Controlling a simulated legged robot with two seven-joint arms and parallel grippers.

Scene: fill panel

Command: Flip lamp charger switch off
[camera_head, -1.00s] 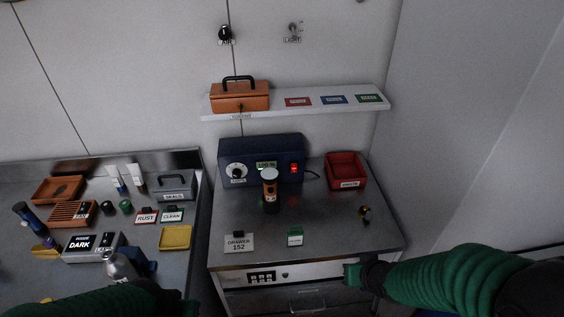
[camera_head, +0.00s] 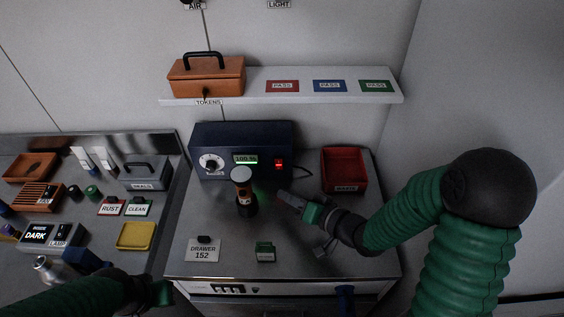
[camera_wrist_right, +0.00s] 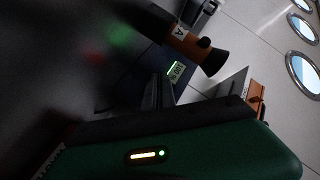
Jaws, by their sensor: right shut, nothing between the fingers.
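The lamp charger (camera_head: 222,142) is a dark blue box at the back of the right bench, with a dial, a lit green display and a red lit switch (camera_head: 279,164) at its right end. The orange and black lamp (camera_head: 242,192) stands upright in front of it. My right gripper (camera_head: 284,197) is shut and empty, right of the lamp and in front of and below the switch, apart from it. The right wrist view shows the gripper fingers (camera_wrist_right: 158,92), the lamp (camera_wrist_right: 187,42) and the charger display (camera_wrist_right: 176,71). My left gripper (camera_head: 163,292) is at the lower left; its fingers are unclear.
A red bin (camera_head: 343,170) stands right of the charger. A shelf (camera_head: 255,91) above holds an orange box (camera_head: 206,78) and coloured PASS cards. The left bench is crowded.

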